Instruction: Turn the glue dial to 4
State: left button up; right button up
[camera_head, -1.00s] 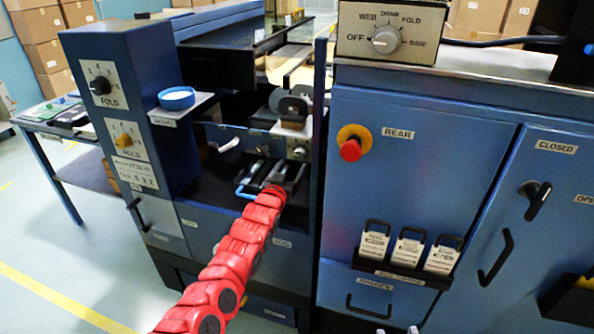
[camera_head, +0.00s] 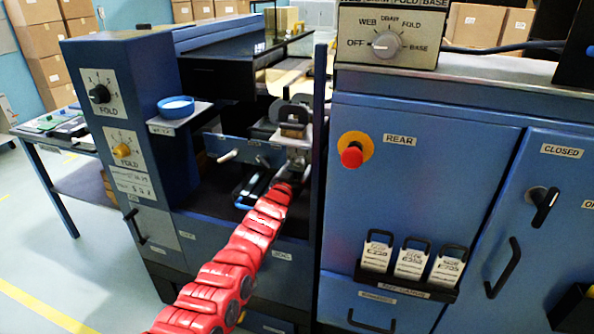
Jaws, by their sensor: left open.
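Two dials sit on the blue column at the left. The upper dial has a black knob (camera_head: 99,94), and the lower dial has a yellow knob (camera_head: 122,150). Both have numbered plates, but the small print is too blurred to tell which is the glue dial or to read a setting surely. My left gripper (camera_head: 298,158) is at the end of the red arm, in the machine's middle bay, well right of both dials. It is open and touches neither knob. Its fingers are hard to make out against the grey parts behind. My right gripper is not in view.
A shelf with a round blue-rimmed dish (camera_head: 176,106) juts out beside the column. A pale lever (camera_head: 228,156) sticks out in the bay.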

pick_arm(q)
grip_shut()
jog(key=shift+m, duration=0.4)
jog(key=m+p, duration=0.1)
jog(key=m, duration=0.2)
jog(key=shift+r+p, duration=0.1)
jog(key=shift+p, duration=0.2)
jog(key=m+p, duration=0.1)
jog(key=m, duration=0.5)
jog(key=shift+p, duration=0.35)
jog(key=m, duration=0.5)
jog(key=shift+m+p, duration=0.3)
jog(key=shift+m, duration=0.1)
jog(key=shift+f+m, duration=0.2)
jog(key=shift+m, duration=1.8)
